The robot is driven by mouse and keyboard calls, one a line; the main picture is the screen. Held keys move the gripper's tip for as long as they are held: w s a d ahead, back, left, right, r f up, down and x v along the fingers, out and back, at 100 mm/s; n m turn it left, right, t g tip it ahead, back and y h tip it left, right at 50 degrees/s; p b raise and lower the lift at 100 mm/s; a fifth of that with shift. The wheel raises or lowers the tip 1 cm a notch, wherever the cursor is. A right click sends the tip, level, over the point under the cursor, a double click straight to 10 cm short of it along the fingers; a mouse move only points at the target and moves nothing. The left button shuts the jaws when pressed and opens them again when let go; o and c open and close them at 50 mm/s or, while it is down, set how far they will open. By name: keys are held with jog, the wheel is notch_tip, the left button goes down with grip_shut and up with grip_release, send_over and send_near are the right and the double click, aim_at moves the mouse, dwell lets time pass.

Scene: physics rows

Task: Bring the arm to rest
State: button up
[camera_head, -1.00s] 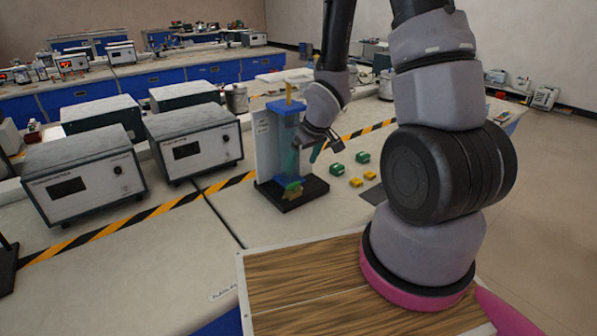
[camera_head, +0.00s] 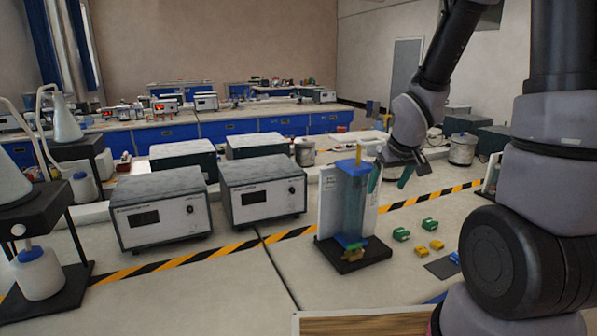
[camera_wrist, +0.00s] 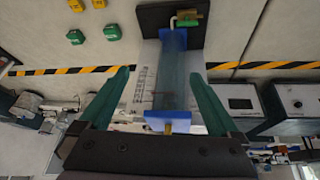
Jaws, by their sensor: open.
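My gripper (camera_head: 389,178) is open, with two teal fingers spread apart and nothing between them in the head view. It hangs just right of the upper part of a clear column apparatus (camera_head: 353,205), which has blue end pieces and a black base. In the wrist view the fingers (camera_wrist: 160,78) appear on either side of the column (camera_wrist: 172,75), with a gap on both sides. I cannot tell whether the fingers still overlap the column in depth. My arm reaches in from the right.
Green blocks (camera_head: 401,234) and yellow blocks (camera_head: 421,252) lie right of the column, near a dark flat pad (camera_head: 442,268). Two instrument boxes (camera_head: 262,192) stand to the left. Striped tape (camera_head: 290,234) crosses the bench.

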jog(key=s+r+m+t+y, duration=0.1)
jog(key=s+r+m, duration=0.2)
jog(key=s+r, duration=0.5)
jog(key=s+r+m+t, duration=0.1)
jog(key=s+r+m, duration=0.2)
jog(key=s+r, duration=0.5)
notch_tip(320, 180, up, 6)
jog(key=shift+a+r+y, duration=0.2)
jog(key=shift+a+y, duration=0.15)
jog(key=shift+y, duration=0.05)
